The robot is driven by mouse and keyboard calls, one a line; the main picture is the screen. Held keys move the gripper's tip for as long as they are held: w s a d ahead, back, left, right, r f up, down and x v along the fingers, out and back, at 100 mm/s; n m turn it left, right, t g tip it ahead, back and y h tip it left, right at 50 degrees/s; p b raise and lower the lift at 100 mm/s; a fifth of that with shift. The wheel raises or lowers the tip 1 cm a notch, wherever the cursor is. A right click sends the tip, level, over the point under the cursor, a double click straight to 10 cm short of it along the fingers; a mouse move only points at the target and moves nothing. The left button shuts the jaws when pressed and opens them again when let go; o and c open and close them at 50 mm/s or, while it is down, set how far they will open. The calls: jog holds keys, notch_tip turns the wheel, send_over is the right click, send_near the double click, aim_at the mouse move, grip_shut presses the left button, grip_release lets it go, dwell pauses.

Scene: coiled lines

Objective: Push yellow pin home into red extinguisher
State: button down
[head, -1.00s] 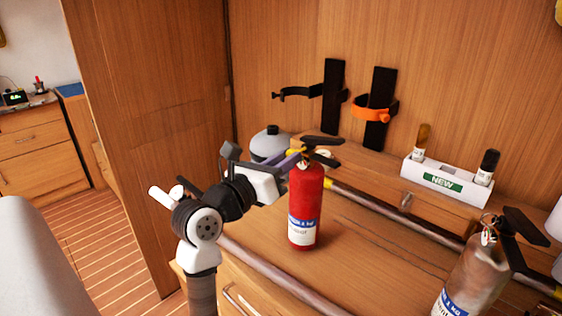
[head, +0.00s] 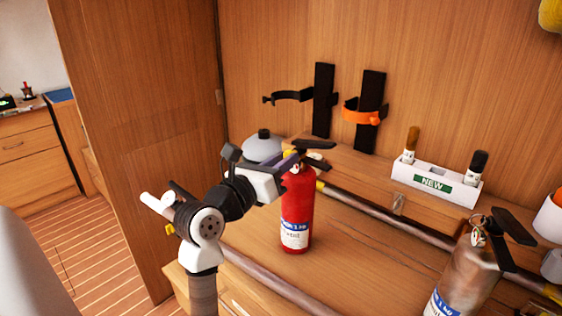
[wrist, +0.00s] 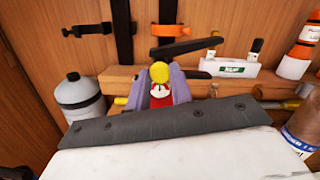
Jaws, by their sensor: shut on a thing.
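The red extinguisher (head: 297,208) stands upright on the wooden worktop, with black levers on top and a white and blue label low on its body. My gripper (head: 288,160) is at its head, from the left. In the wrist view, my gripper (wrist: 160,92) is shut on the yellow pin (wrist: 160,72), whose round yellow end shows between the purple fingers. The red extinguisher (wrist: 160,102) shows just behind, with its white gauge and black lever. The pin's shaft is hidden, so I cannot tell how deep it sits.
A silver extinguisher (head: 466,270) stands at the front right. A grey bottle (head: 262,146) stands behind my gripper. A white "NEW" holder (head: 432,182) with two cartridges stands on the back ledge. Two black wall brackets (head: 323,100) hang above, one with an orange strap. A rail (head: 370,208) runs across the worktop.

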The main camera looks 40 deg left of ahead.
jog(key=c, duration=1.4)
grip_release()
jog(key=shift+o, duration=0.4)
jog(key=o, duration=0.5)
jog(key=shift+s, duration=0.1)
jog(key=s, duration=0.4)
jog(key=shift+s+a+b, duration=0.2)
jog(key=shift+s+b, duration=0.2)
